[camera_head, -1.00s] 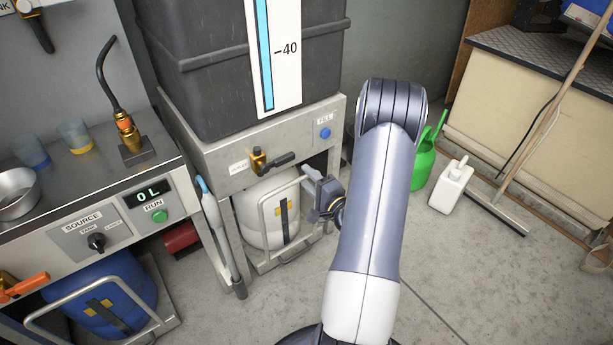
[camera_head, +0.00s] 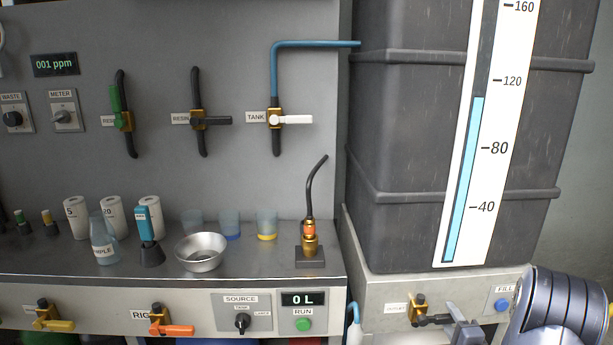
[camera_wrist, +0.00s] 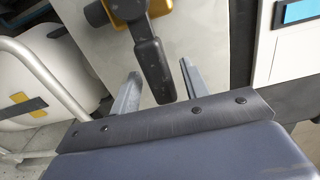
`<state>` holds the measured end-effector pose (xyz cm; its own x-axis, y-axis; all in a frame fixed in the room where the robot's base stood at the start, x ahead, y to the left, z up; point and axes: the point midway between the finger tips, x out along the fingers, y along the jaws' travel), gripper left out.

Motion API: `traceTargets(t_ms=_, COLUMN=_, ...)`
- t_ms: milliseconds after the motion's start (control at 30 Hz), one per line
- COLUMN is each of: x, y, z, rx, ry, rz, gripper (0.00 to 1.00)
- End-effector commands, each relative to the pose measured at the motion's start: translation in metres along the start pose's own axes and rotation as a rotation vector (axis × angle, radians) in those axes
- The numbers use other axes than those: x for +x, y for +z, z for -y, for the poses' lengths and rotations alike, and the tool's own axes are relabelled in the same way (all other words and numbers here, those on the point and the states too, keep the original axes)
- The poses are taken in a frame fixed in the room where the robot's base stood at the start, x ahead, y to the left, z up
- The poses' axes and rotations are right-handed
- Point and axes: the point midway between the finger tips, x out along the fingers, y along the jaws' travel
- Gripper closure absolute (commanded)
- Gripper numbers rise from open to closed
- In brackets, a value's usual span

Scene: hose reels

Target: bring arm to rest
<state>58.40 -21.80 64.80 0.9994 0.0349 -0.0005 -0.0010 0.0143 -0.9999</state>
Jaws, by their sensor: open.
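My arm (camera_head: 560,310) shows at the lower right of the head view, in front of the tank's stand. My gripper (camera_wrist: 160,70) is open, with one grey finger on each side of the black handle (camera_wrist: 153,65) of the outlet valve. In the wrist view the handle reaches into the gap between the fingers; I cannot tell whether they touch it. In the head view the brass outlet valve (camera_head: 418,308) sits on the stand, its handle pointing right toward my gripper (camera_head: 462,330).
The large grey tank (camera_head: 410,130) with its level gauge (camera_head: 480,130) stands above my gripper. Left is a bench (camera_head: 100,262) with cups, a metal bowl (camera_head: 201,252) and a brass nozzle (camera_head: 310,240). A white container in a metal frame (camera_wrist: 40,75) is close by.

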Motion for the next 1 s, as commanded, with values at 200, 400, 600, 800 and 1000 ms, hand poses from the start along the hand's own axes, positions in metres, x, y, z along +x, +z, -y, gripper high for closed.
traceTargets(t_ms=200, x=0.002, y=0.000, z=0.001, rx=-0.010, ry=0.000, rz=-0.001, gripper=0.56)
traceTargets(t_ms=400, x=0.001, y=0.000, z=0.001, rx=-0.010, ry=0.000, rz=-0.001, gripper=0.56)
traceTargets(t_ms=600, x=-0.012, y=-0.001, z=0.000, rx=0.003, ry=0.001, rz=-0.004, gripper=0.56)
traceTargets(t_ms=800, x=-0.048, y=-0.002, z=0.001, rx=0.003, ry=0.003, rz=-0.006, gripper=0.56)
traceTargets(t_ms=1000, x=-0.085, y=-0.002, z=0.000, rx=0.003, ry=0.004, rz=-0.006, gripper=0.56)
